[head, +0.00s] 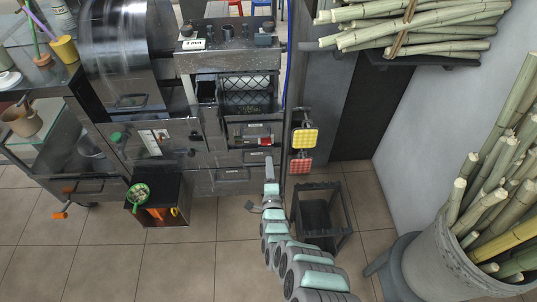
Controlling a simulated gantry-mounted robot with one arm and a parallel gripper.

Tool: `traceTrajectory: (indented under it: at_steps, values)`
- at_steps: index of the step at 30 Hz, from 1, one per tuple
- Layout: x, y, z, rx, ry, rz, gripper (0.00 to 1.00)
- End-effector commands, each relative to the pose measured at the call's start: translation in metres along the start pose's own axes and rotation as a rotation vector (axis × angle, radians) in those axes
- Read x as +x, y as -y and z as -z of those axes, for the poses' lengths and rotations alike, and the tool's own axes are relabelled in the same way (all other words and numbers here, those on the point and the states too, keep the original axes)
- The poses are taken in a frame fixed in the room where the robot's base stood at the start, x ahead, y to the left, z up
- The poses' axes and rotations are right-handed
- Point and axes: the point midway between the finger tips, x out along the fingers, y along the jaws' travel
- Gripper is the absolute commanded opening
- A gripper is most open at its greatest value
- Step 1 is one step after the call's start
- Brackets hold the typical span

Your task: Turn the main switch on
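The steel sugarcane press (165,100) stands at the back left. Its front carries a green knob (117,136), a small white plate with red marks (154,136) and a red part (264,141) at the lower right. Which of these, if any, is the main switch is too small to tell. My arm reaches up from the bottom right. My gripper (269,162) is in front of the lower right of the press, just below the red part. The fingers are too small to show whether they are open or shut, or whether they touch anything.
Yellow (305,139) and red (301,163) pads hang right of my gripper. A dark open-framed bin (318,234) stands below them. A small black box (157,204) is on the floor at left. Cane fills a grey barrel (450,258) at right.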

Motion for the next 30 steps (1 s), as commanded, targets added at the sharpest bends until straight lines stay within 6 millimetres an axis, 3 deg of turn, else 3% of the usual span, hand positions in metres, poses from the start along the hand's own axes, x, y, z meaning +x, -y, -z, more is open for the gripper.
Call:
traceTrajectory:
  at_steps: [7,24,30]
  values:
    - [-0.016,0.001,0.000,0.000,0.000,0.001,0.36]
    - [-0.017,0.001,0.000,-0.001,-0.001,0.003,0.36]
    - [-0.010,0.019,-0.003,-0.070,-0.046,0.087,0.36]
